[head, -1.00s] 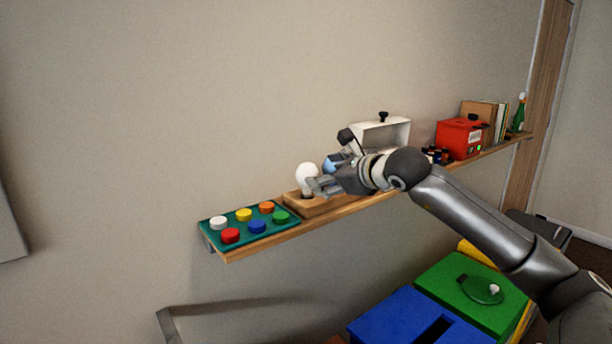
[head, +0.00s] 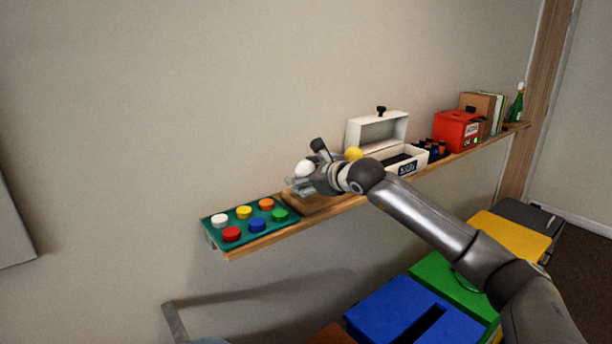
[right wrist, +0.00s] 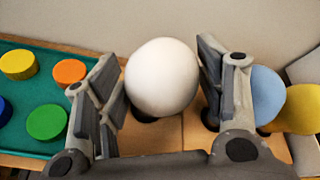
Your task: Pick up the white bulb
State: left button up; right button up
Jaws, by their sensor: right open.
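The white bulb (right wrist: 163,78) stands in a wooden holder (head: 318,205) on the wall shelf. In the right wrist view it sits between the two fingers of my right gripper (right wrist: 160,95), which is open, with a gap at each side of the bulb. In the head view the bulb (head: 305,168) shows at the tip of my right gripper (head: 304,184), which partly hides it and the holder. A light blue bulb (right wrist: 266,95) and a yellow bulb (right wrist: 303,108) are to the right, outside the right finger. My left gripper is not in view.
A green board (head: 242,240) with several coloured discs lies left of the holder. An open white box (head: 408,165) and a red box (head: 457,133) stand farther right on the shelf. Blue (head: 385,312), green and yellow bins stand below.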

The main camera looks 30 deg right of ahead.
jog(key=c, duration=0.6)
